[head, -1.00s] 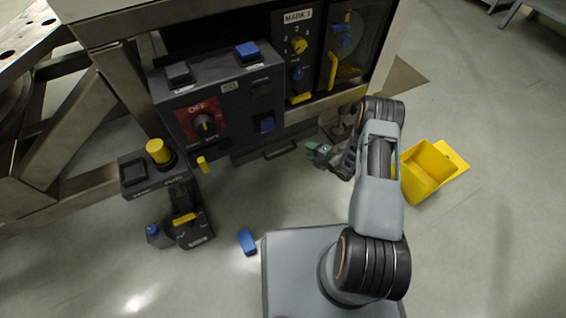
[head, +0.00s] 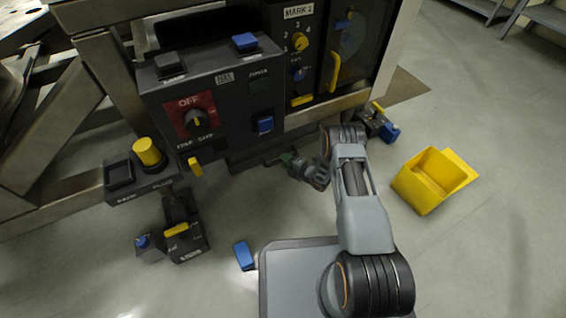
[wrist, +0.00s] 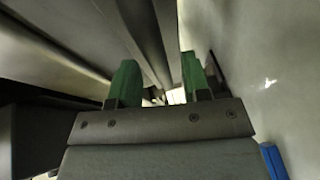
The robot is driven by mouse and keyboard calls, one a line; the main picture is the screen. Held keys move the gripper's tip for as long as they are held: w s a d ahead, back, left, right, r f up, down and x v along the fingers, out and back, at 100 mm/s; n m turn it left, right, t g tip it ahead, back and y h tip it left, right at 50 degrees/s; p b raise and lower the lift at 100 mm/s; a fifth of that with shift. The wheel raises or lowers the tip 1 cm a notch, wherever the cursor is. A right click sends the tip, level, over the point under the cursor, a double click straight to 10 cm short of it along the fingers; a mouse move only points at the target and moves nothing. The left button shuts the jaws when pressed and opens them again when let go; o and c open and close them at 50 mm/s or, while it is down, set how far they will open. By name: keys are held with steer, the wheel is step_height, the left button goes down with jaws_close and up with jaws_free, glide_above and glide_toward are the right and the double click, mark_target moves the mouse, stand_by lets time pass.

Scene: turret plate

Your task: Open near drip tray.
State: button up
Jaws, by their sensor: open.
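The near drip tray appears to be the dark drawer front (head: 242,162) low under the control panel. Its handle is mostly hidden behind my gripper (head: 287,159). My gripper is low in front of the cabinet, close to the tray's right part. I cannot tell whether it touches the handle. In the wrist view, the green fingertips of my gripper (wrist: 158,82) stand apart, with no clear object between them. The tray looks closed under the cabinet.
The control panel (head: 228,102) overhangs the tray. A yellow bin (head: 430,182) stands right of my arm, and a blue-black device (head: 381,124) lies behind it. A blue block (head: 244,256) and a dark unit (head: 185,242) are on the floor at left.

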steer(key=shift+x, duration=1)
jaws_close()
